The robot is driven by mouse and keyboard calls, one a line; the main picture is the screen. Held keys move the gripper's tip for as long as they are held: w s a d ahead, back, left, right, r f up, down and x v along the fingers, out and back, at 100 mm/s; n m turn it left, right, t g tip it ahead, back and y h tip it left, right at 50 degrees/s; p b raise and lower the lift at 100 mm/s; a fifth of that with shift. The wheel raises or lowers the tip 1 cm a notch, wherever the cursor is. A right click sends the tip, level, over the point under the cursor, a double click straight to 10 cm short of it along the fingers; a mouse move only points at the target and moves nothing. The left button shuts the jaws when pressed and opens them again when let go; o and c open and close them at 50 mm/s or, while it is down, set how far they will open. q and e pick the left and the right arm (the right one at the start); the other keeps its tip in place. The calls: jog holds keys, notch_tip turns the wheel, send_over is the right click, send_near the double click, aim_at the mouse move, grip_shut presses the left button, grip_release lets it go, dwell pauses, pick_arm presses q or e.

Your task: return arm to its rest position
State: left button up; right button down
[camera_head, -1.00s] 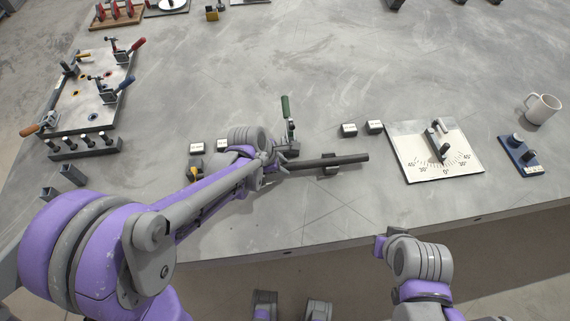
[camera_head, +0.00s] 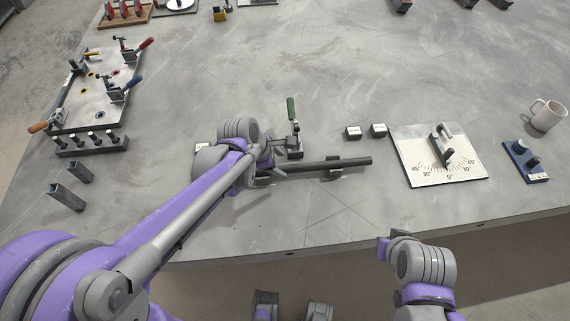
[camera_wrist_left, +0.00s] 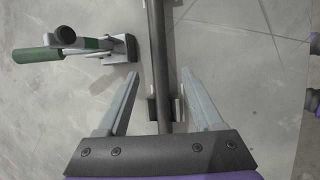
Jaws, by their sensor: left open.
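My left arm reaches in from the left in the head view. Its gripper (camera_head: 272,164) is low over the near part of the table, at the left end of a dark bar (camera_head: 335,163). In the left wrist view the two fingers (camera_wrist_left: 160,76) are spread, one on each side of the bar (camera_wrist_left: 157,40), with gaps between fingers and bar. A green-handled clamp (camera_head: 293,124) stands just behind the bar; it also shows in the left wrist view (camera_wrist_left: 90,48). My right arm is folded at the lower right, its gripper not visible.
Two small labelled blocks (camera_head: 353,132) and a white angle-scale plate (camera_head: 430,172) lie to the right. A blue fixture (camera_head: 522,161) and a mug (camera_head: 546,115) stand farther right. A clamp plate (camera_head: 85,95) and upright metal channels (camera_head: 66,196) are at left. The table's middle back is clear.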

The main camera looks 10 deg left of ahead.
pick_arm(q)
jog(key=v, duration=0.5)
jog(key=shift+r, duration=0.15)
jog(key=shift+s+a, duration=0.1)
jog(key=s+a+m+t+y+p, duration=0.1)
jog(key=s+a+m+y, duration=0.2)
jog(key=s+m, duration=1.2)
jog(key=a+m, duration=0.2)
jog(key=m, duration=0.4)
jog(key=shift+s+a+t+y+p, duration=0.25)
jog(key=shift+t+y+p, duration=0.05)
